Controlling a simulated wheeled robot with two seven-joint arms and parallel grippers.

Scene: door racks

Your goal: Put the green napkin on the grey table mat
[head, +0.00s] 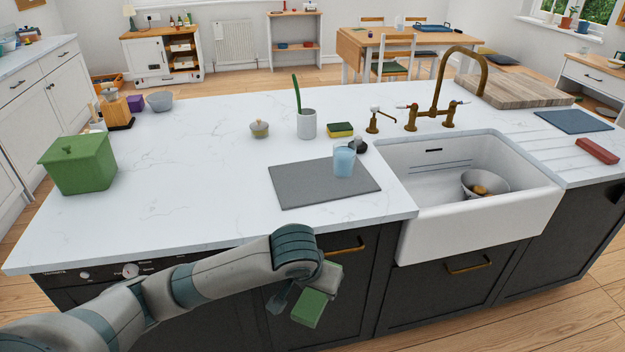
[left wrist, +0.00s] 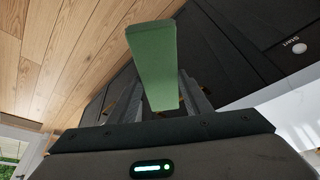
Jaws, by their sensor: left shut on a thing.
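The green napkin (head: 309,308) is a folded block held in my left gripper (head: 297,298), in front of the island and below the level of its countertop. The left wrist view also shows the napkin (left wrist: 153,60) between the two fingers of the left gripper (left wrist: 157,98). The grey table mat (head: 300,187) lies flat on the white countertop, left of the sink and beyond my left gripper. A blue cup (head: 344,160) stands on the mat's right part. My right gripper is in neither view.
A dark bottle-like item (head: 359,146) stands at the mat's back right edge. A sponge (head: 340,129), a white pot with a green stem (head: 306,123) and a small lidded jar (head: 259,129) stand behind the mat. The sink (head: 480,210) is to the right. The mat's left part and the counter left of it are clear.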

